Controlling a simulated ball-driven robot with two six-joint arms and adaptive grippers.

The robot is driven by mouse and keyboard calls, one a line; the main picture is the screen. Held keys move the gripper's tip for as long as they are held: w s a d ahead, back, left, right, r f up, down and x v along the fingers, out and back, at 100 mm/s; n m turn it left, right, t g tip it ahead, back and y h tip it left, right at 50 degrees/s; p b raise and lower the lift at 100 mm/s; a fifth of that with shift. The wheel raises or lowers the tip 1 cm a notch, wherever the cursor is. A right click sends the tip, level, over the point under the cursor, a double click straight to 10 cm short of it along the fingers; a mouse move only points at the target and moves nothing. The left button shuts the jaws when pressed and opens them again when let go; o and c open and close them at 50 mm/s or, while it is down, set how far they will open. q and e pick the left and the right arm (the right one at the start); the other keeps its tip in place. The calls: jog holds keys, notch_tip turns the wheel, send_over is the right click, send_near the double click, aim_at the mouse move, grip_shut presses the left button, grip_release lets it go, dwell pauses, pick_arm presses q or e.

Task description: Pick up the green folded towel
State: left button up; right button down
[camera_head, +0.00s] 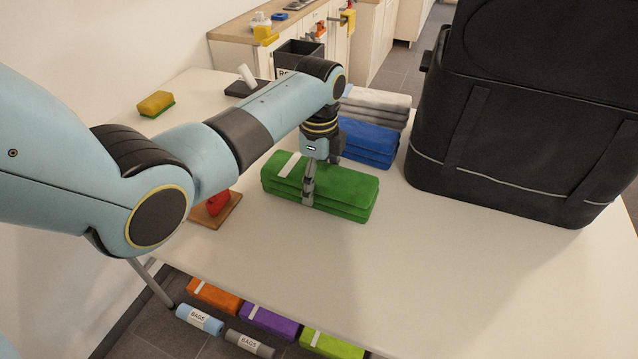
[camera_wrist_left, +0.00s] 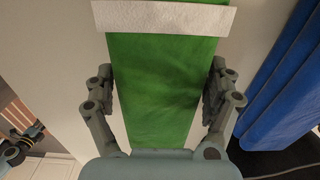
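The green folded towel (camera_head: 345,185) lies on the white table in the head view, folded in layers with a white band across it. In the left wrist view the towel (camera_wrist_left: 155,75) runs up the middle, its white band near the top. My left gripper (camera_head: 309,190) points down over the towel. In the left wrist view its fingers (camera_wrist_left: 160,95) stand spread on both sides of the towel, close to its edges. I cannot tell whether they touch it. The far finger is hidden in the head view. My right gripper is in neither view.
A blue folded towel (camera_head: 368,142) lies just behind the green one, with grey towels (camera_head: 378,103) beyond it. A large black bag (camera_head: 515,130) stands at the right. A yellow-green sponge (camera_head: 156,103) and a red object on a board (camera_head: 218,203) are at the left. The front table is clear.

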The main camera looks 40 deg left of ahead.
pick_arm(q)
jog(key=c, duration=0.6)
